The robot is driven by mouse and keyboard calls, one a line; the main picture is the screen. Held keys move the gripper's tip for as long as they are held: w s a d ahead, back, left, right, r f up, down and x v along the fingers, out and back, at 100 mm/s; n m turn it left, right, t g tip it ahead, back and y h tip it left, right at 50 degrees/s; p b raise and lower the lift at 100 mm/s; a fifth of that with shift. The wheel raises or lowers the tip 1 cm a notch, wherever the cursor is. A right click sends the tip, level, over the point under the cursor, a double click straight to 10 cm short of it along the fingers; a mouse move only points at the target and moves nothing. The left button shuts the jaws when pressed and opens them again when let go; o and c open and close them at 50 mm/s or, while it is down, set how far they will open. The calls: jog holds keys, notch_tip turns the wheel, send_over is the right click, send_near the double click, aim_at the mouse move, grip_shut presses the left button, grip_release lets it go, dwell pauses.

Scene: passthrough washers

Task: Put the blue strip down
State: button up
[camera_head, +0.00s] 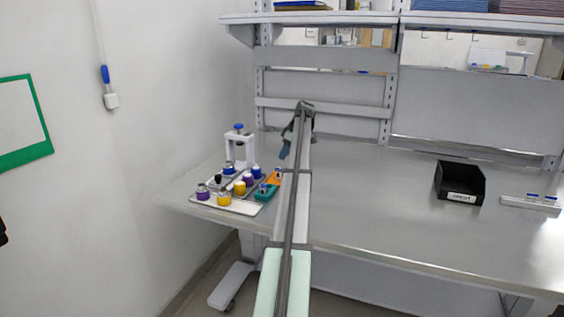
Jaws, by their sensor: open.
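My arm reaches out over the bench, and my gripper (285,151) hangs at its far end, a little above the bench top. It is small and partly hidden by the arm, and the fingers are hard to make out. A blue-grey patch shows at the gripper; I cannot tell whether it is the blue strip or part of the gripper. No blue strip can be made out clearly elsewhere.
The grey bench (360,210) is clear in the middle. A black bin (460,183) and a pale rack (530,204) stand at right.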

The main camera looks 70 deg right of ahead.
jog(key=shift+v, duration=2.35)
